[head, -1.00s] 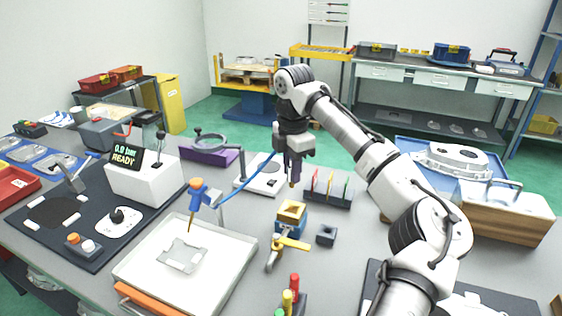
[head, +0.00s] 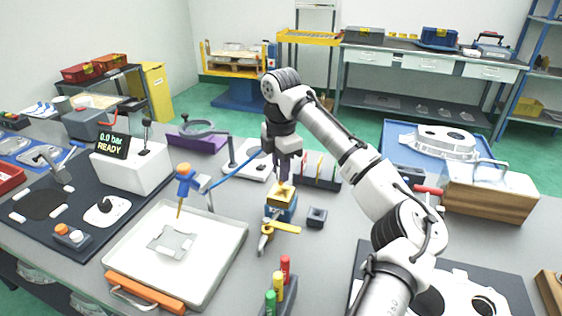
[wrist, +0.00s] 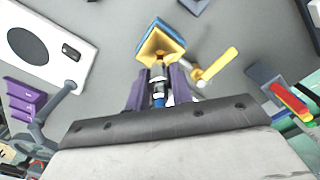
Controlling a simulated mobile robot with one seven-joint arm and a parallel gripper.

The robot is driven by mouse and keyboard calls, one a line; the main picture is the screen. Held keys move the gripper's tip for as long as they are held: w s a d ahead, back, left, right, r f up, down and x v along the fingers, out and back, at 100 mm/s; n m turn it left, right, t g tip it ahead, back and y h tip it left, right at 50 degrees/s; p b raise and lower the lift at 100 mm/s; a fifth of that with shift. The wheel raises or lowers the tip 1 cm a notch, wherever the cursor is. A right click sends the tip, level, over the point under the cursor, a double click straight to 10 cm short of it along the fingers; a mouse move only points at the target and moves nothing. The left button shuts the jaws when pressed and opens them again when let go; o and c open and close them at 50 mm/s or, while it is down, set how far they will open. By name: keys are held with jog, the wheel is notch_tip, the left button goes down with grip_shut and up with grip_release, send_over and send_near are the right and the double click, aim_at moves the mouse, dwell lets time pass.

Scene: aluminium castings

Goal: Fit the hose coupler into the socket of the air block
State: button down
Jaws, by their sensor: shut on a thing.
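The air block (head: 278,212) is a blue block with a gold, funnel-like socket (head: 281,196) on top and a yellow lever (head: 283,228) beside it. It stands on the grey bench. My gripper (head: 284,176), with purple fingers, is directly above it, pointing down. In the wrist view my gripper (wrist: 158,88) is shut on the hose coupler (wrist: 158,95), a slim blue and metallic piece. The coupler's tip is at the socket's mouth (wrist: 160,47). How deep it sits, if at all, I cannot tell.
A small dark square block (head: 317,217) stands right of the air block. A white tray (head: 232,240) lies to the left, with a blue hose (head: 235,168) above it. A rack with coloured pieces (head: 322,175) is just behind. Red, yellow and green pegs (head: 280,287) stand in front.

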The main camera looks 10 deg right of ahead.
aim_at(281, 185)
jog(key=shift+f, duration=0.6)
jog(key=shift+p, duration=1.05)
dwell(1.3)
jog(key=shift+f+b, duration=0.45)
jog(key=shift+f, duration=1.25)
jog(key=c, duration=1.1)
grip_release()
jog(key=shift+c, duration=0.2)
jog(key=shift+r, duration=0.1)
notch_tip(281, 185, up, 14)
jog(key=shift+f, duration=0.15)
